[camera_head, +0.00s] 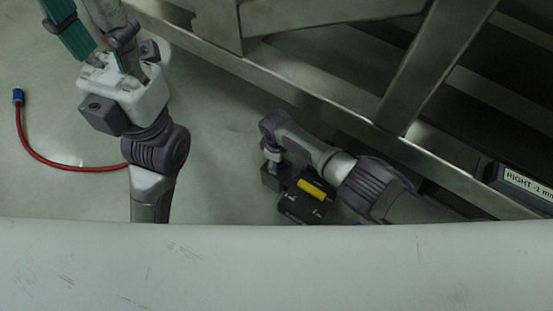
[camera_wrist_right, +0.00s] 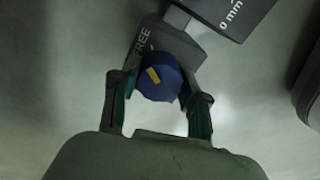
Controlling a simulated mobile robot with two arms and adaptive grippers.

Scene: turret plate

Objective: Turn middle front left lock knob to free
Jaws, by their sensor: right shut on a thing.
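The blue lock knob (camera_wrist_right: 159,77) with a yellow bar on its face fills the middle of the right wrist view. It sits at a dark grey block (camera_wrist_right: 180,46) lettered FREE. The yellow bar lies on the knob's left half, slanted; I cannot tell exactly what it points at. My right gripper (camera_wrist_right: 156,88) has its two teal fingers on either side of the knob, shut on it. In the head view the right wrist hides this knob. My left gripper (camera_head: 92,38) is raised at the upper left, away from the knob, with its tips cut off by the frame edge.
A dark box with a yellow part (camera_head: 312,189) lies beside the right wrist. A block marked 0 mm (camera_wrist_right: 228,14) is just above the knob. A metal frame (camera_head: 300,95) crosses the upper right, with a RIGHT readout (camera_head: 527,186). A red hose (camera_head: 45,158) lies on the left floor.

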